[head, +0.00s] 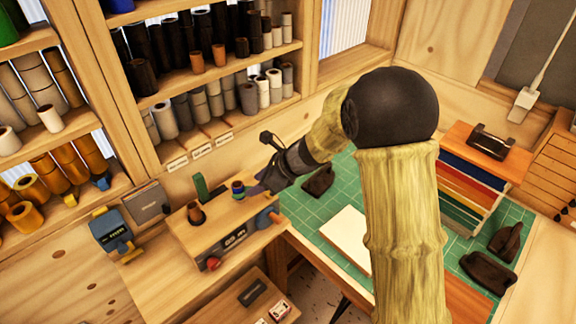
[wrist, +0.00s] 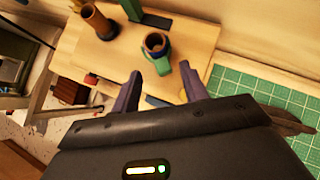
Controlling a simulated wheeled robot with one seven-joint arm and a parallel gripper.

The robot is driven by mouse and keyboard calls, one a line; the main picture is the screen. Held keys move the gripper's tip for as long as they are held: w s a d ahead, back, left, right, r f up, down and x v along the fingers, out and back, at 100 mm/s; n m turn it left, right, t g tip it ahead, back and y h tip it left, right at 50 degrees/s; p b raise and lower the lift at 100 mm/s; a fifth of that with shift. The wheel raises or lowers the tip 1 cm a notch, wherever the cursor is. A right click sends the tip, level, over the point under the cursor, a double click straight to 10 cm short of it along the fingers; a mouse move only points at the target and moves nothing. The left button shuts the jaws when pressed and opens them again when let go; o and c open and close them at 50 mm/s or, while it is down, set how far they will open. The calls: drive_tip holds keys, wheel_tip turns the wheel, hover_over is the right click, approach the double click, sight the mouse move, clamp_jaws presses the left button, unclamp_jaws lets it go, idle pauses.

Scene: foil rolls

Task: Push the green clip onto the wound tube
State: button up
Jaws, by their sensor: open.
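The wound tube (wrist: 155,42) stands upright on the wooden bench block, with a brown core and coloured bands. It also shows in the head view (head: 238,187). A green piece that looks like the clip (wrist: 163,64) is at the tube's side facing my gripper. I cannot tell if it is around the tube or only touching it. My gripper (wrist: 160,72) is open, its two purple fingers on either side of the green piece and apart from it. In the head view my gripper (head: 260,188) is just right of the tube.
A brown tube (head: 195,213) stands on the same block, with a dark green upright plate (head: 200,187) behind it. A red knob (head: 213,263) is on the block's front. A green cutting mat (head: 330,215) lies to the right. Shelves of rolls stand behind.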

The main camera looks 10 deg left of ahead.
drive_tip(key=b+v, duration=0.2)
drive_tip(key=v, duration=1.2)
drive_tip(key=shift+d, duration=0.1)
idle(0.4)
drive_tip(key=w+d+r+m+t, duration=0.2)
drive_tip(key=w+d+m+t, duration=0.3)
drive_tip(key=m, duration=1)
drive_tip(key=s+d+f+m+t+h, duration=0.1)
drive_tip(key=d+f+m+t+h, duration=0.2)
drive_tip(key=d+m+h, duration=0.75)
drive_tip(key=s+d+f+m+g+y, duration=0.1)
drive_tip(key=s+f+m+g, duration=0.2)
drive_tip(key=s+m, duration=0.6)
drive_tip(key=s+d+f+m+g+y, duration=0.1)
drive_tip(key=s+f+m+g, duration=0.3)
drive_tip(key=m, duration=1.3)
drive_tip(key=s+d+f, duration=0.1)
drive_tip(key=s+f, duration=0.2)
drive_tip(key=s, duration=0.3)
drive_tip(key=shift+d+f, duration=0.15)
drive_tip(key=shift+d, duration=0.15)
